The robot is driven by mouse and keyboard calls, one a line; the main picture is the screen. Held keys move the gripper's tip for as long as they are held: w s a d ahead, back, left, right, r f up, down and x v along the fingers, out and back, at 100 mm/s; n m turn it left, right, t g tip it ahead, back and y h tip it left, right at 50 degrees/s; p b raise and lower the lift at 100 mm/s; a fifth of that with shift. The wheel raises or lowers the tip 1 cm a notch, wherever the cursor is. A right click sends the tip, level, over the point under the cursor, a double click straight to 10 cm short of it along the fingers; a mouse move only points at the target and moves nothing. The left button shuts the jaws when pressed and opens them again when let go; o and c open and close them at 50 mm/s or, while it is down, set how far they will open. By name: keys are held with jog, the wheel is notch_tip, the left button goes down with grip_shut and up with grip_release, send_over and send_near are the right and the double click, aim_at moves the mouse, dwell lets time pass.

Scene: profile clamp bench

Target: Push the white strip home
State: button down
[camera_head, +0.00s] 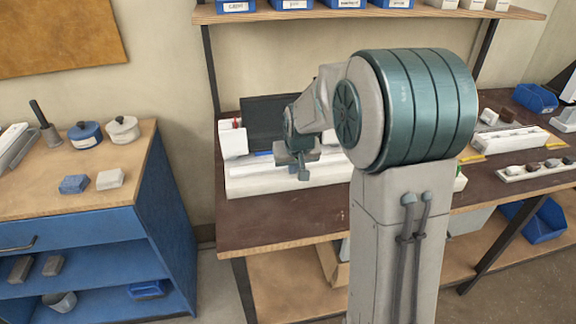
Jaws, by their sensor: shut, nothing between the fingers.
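A long white piece (255,184) lies along the bench, running left to right below my gripper. I cannot tell whether it is the white strip or the bed of a clamp fixture. A white block (232,141) with a small red part stands at its left end. A short blue piece (264,153) shows just behind the long white piece. My gripper (303,175) is shut and empty, pointing down over the middle of the long white piece. Whether it touches anything is too small to tell. My arm hides the right end of the fixture.
The dark bench top (290,218) is clear in front. A dark panel (275,115) stands behind the fixture. A shelf (300,16) with bins hangs above. At right are a white block (508,139) and a blue bin (535,98). A blue cabinet (95,235) stands at left.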

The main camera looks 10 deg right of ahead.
jog(key=shift+w, duration=0.1)
jog(key=shift+w+p, duration=0.65)
jog(key=shift+w, duration=2.15)
jog(key=shift+w, duration=0.5)
jog(key=shift+s, duration=0.15)
jog(key=shift+s+b, duration=0.3)
jog(key=shift+s, duration=0.6)
jog(key=shift+r+p, duration=2.6)
jog(key=shift+r, duration=1.45)
